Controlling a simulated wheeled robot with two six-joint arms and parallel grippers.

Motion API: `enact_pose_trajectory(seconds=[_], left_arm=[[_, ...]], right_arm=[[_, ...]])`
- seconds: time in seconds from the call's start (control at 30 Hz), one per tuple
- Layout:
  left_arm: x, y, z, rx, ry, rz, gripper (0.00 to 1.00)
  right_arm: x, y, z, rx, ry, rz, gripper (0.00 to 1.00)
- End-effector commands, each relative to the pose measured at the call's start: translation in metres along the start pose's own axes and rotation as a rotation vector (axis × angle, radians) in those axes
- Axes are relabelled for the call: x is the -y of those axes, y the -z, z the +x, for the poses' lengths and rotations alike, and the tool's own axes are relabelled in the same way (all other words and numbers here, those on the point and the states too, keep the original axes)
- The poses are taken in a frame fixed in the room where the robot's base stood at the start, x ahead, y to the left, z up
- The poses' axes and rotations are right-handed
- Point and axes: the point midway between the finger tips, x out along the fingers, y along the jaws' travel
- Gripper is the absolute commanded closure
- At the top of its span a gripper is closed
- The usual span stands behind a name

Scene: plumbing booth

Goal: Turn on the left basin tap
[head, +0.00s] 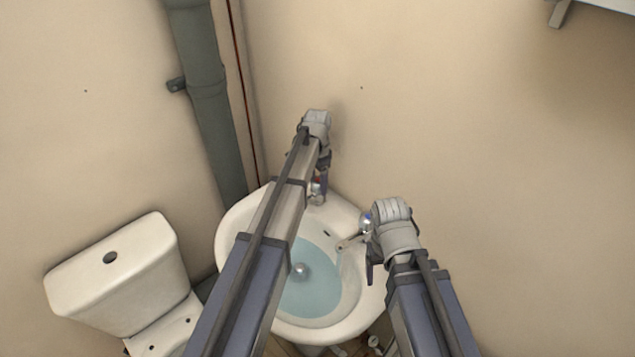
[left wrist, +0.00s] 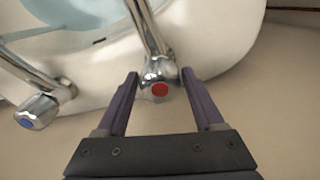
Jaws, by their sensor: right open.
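The white basin (head: 235,235) holds pale blue water. The left basin tap (head: 317,197) is chrome and stands at the basin's back rim, partly hidden by my left arm. In the left wrist view its head has a red cap (left wrist: 160,89). My left gripper (left wrist: 160,75) is open, with one finger on each side of this head and narrow gaps beside it. The other tap (head: 348,243) is chrome at the basin's right; its blue cap (left wrist: 27,122) shows in the left wrist view. My right gripper (head: 371,262) is open beside that tap, its fingers mostly hidden.
A white toilet cistern (head: 120,275) stands left of the basin. A grey vertical pipe (head: 207,95) and a thin reddish pipe (head: 243,90) run down the wall behind. The wall (head: 460,120) to the right is bare, with a white fixture (head: 595,5) at top right.

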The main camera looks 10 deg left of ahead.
Motion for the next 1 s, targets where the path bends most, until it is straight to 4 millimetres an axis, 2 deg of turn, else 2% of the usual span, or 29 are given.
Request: enact_pose_trajectory(seconds=[0.07, 0.57, 0.77, 1.0], left_arm=[[0.0000, 0.0000, 0.0000, 0.000, 0.000, 0.000, 0.41], [0.0000, -0.0001, 0.0001, 0.000, 0.000, 0.000, 0.96], [0.0000, 0.0000, 0.0001, 0.000, 0.000, -0.016, 0.96], [-0.0001, -0.0001, 0.0001, 0.000, 0.000, -0.130, 0.96]], right_arm=[[0.0000, 0.0000, 0.0000, 0.000, 0.000, 0.000, 0.28], [0.0000, 0.0000, 0.0001, 0.000, 0.000, 0.000, 0.28], [0.0000, 0.0000, 0.0001, 0.000, 0.000, 0.000, 0.28], [0.0000, 0.0000, 0.0001, 0.000, 0.000, 0.000, 0.28]])
